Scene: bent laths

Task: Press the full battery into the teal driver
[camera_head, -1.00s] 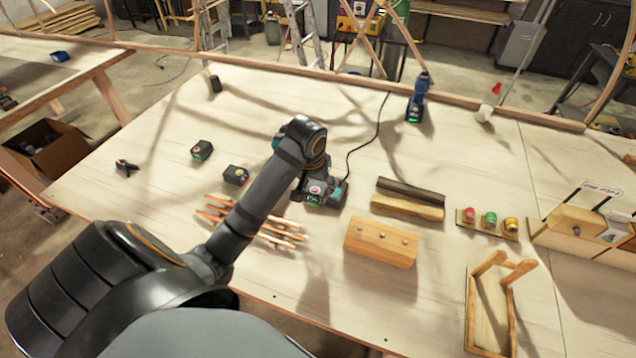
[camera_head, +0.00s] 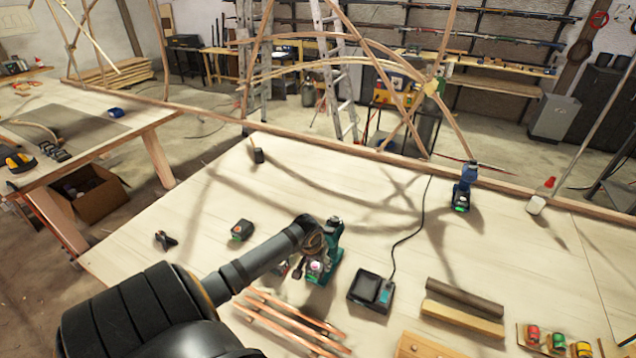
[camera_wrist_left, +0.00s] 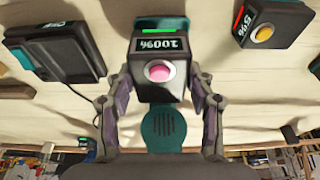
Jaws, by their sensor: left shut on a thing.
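The full battery (camera_wrist_left: 158,46), a black block marked 100% with a green bar and a pink button, fills the middle of the left wrist view. My left gripper (camera_head: 311,262) is shut on it, one finger on each side. The teal driver (camera_head: 335,238) stands right at the battery in the head view, and its teal body (camera_wrist_left: 165,130) shows beyond the battery in the wrist view. The battery hides the joint between them, so I cannot tell whether it is seated. The charger (camera_head: 371,291) is empty. My right gripper is out of view.
A 5% battery (camera_wrist_left: 262,26) with an orange button lies close beside my gripper. Another battery (camera_head: 242,230) lies farther left. Laths (camera_head: 290,322) lie in front of my arm. A blue driver (camera_head: 464,190) stands at the back, with a cable between.

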